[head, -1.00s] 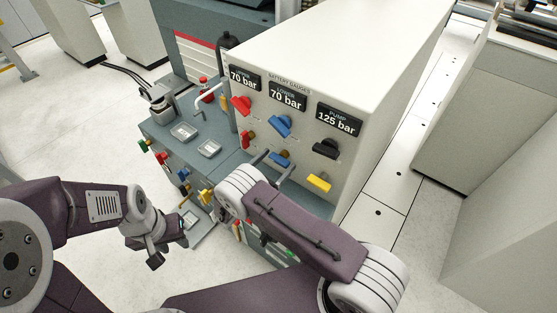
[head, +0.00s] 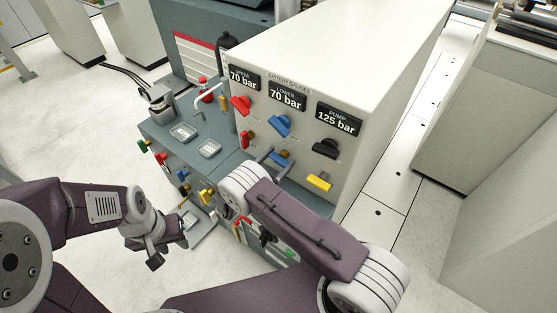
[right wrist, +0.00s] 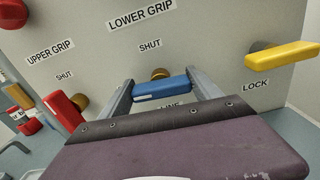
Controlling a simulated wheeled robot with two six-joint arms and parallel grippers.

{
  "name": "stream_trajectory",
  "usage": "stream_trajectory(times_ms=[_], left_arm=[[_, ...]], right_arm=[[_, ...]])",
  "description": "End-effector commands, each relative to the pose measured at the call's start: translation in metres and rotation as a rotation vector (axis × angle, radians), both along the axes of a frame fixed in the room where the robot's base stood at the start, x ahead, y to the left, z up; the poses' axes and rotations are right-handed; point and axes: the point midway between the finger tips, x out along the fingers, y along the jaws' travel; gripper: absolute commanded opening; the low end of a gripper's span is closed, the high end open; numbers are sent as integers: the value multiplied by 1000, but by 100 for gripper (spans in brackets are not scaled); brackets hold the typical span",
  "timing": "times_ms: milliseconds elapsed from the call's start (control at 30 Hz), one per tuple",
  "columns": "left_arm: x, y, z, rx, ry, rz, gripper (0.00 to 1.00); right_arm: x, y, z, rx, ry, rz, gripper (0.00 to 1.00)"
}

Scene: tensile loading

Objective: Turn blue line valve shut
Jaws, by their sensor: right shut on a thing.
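The blue line valve has a short blue handle (head: 278,157) on the grey panel, below the larger blue knob (head: 279,125). In the right wrist view the blue handle (right wrist: 161,89) lies nearly level, in front of a brass stem and below the labels LOWER GRIP and SHUT. My right gripper (right wrist: 164,92) has a finger at each end of the handle and is shut on it. In the head view my right forearm hides part of this gripper. My left gripper (head: 168,250) is empty, low at the left, with its fingers apart.
A red handle (right wrist: 64,110) sits left of the blue one and a yellow handle (right wrist: 283,56) labelled LOCK sits right. A black knob (head: 325,148) is above the yellow handle. Gauges read 70, 70 and 125 bar.

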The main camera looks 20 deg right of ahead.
Motion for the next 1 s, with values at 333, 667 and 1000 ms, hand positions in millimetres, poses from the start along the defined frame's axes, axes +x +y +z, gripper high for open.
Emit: stream_trajectory(times_ms=[333,667,1000], left_arm=[[0,0,-9,0,0,0,36],[0,0,-18,0,0,0,36],[0,0,-29,0,0,0,36]], right_arm=[[-1,0,-2,173,-220,1,32],[-2,-1,-3,366,-466,0,32],[-3,-2,-5,565,-721,1,32]])
